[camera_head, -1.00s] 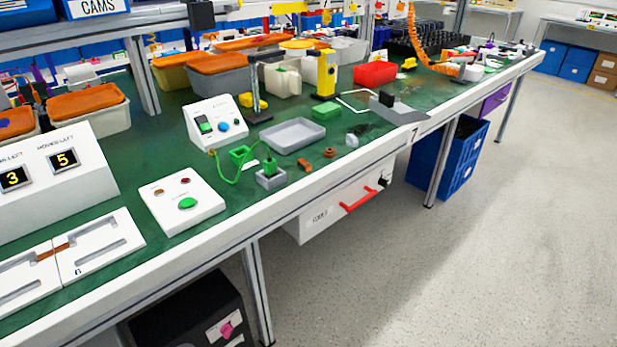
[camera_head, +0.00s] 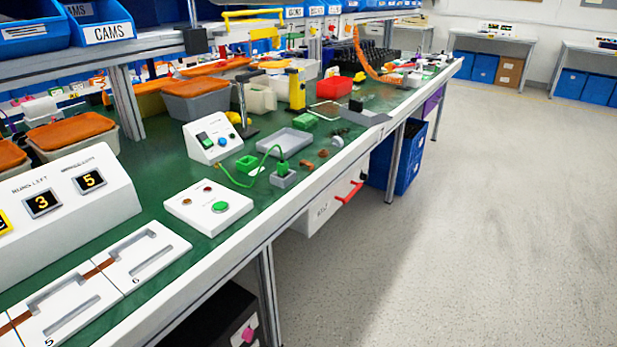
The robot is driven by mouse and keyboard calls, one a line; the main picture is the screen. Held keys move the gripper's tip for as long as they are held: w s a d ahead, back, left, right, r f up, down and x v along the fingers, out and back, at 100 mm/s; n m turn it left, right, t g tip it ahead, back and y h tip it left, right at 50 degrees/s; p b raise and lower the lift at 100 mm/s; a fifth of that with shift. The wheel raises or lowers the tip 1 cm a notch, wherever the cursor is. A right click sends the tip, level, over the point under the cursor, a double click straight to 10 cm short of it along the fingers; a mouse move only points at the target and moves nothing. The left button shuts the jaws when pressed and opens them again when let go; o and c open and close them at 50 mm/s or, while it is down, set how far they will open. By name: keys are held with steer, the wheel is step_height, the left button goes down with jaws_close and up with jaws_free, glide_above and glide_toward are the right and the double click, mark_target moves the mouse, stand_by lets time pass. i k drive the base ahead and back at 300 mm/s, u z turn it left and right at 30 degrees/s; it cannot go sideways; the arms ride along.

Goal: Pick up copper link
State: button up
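Two small copper-brown pieces lie on the green bench top near its front edge: a block-like one (camera_head: 306,164) and a rounder one (camera_head: 323,153) just behind it. A flat copper-coloured strip (camera_head: 98,268) lies across the joint between the white slotted plates numbered 5 (camera_head: 60,308) and 6 (camera_head: 150,252). Another such strip (camera_head: 17,320) shows at the left edge. I cannot tell which of these is the copper link. My gripper is not in view.
A white box with a green button (camera_head: 219,207), a small grey block with a green plug and cable (camera_head: 283,179) and a grey tray (camera_head: 285,143) stand nearby. A display console (camera_head: 110,190) is at left. A shelf overhangs the bench. The floor (camera_head: 450,240) at right is clear.

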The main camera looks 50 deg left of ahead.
mark_target(303, 162)
steer(key=k, duration=1.75)
steer(key=u, duration=1.35)
steer(key=i, duration=1.05)
steer(key=z, duration=0.1)
